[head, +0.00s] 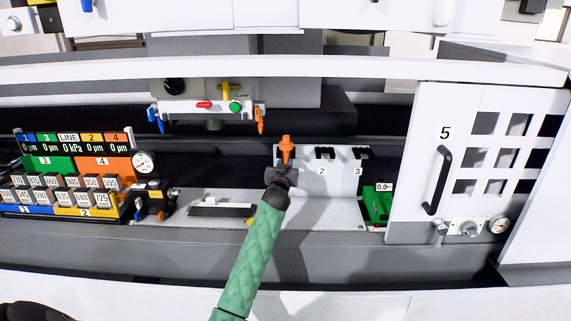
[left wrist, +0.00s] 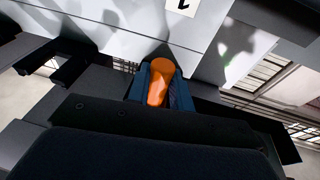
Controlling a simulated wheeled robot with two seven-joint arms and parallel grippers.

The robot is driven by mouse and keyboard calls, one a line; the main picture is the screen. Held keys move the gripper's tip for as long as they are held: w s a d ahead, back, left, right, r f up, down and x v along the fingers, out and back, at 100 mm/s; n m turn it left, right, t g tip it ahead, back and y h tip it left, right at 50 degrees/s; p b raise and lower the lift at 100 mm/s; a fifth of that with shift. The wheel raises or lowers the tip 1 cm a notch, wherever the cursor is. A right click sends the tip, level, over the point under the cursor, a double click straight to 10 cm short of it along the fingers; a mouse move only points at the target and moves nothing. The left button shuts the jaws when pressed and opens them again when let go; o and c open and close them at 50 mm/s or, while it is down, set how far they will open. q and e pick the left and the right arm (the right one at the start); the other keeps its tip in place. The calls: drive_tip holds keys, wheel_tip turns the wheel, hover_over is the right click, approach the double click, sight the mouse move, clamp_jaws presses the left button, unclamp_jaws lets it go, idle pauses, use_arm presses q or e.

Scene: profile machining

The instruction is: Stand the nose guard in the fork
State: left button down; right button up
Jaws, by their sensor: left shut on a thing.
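An orange piece (head: 286,148), which I take to be the nose guard, stands upright at the left end of a light grey rack (head: 322,185). My left gripper (head: 281,176) is shut on its lower part, and its green arm comes up from below. In the left wrist view the orange piece (left wrist: 158,82) sits between the dark jaws. The rack's top edge has dark fork notches above the marks 2 and 3; both look empty. A mark 1 shows on the panel in the left wrist view (left wrist: 184,5). Whether the piece rests in the first fork is hidden by the gripper.
A clamp unit (head: 205,100) with coloured levers hangs behind, to the left. A block rack (head: 70,185) and a gauge (head: 145,162) stand at the far left. A green device (head: 377,203) and a white door (head: 465,160) marked 5 are to the right.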

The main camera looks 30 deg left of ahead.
drive_tip(key=shift+s+f, duration=0.15)
drive_tip(key=shift+s, duration=0.3)
drive_tip(key=shift+w, duration=0.1)
use_arm(q)
drive_tip(key=shift+f, duration=0.1)
use_arm(e)
drive_tip(key=shift+w+a, duration=0.15)
drive_tip(key=shift+w, duration=0.45)
use_arm(q)
drive_tip(key=shift+f+b, duration=0.55)
drive_tip(key=shift+f, duration=0.05)
use_arm(e)
drive_tip(key=shift+s+f, duration=0.15)
drive_tip(key=shift+f, duration=0.25)
use_arm(q)
drive_tip(key=c, duration=1.2)
unclamp_jaws()
drive_tip(key=shift+o, duration=0.2)
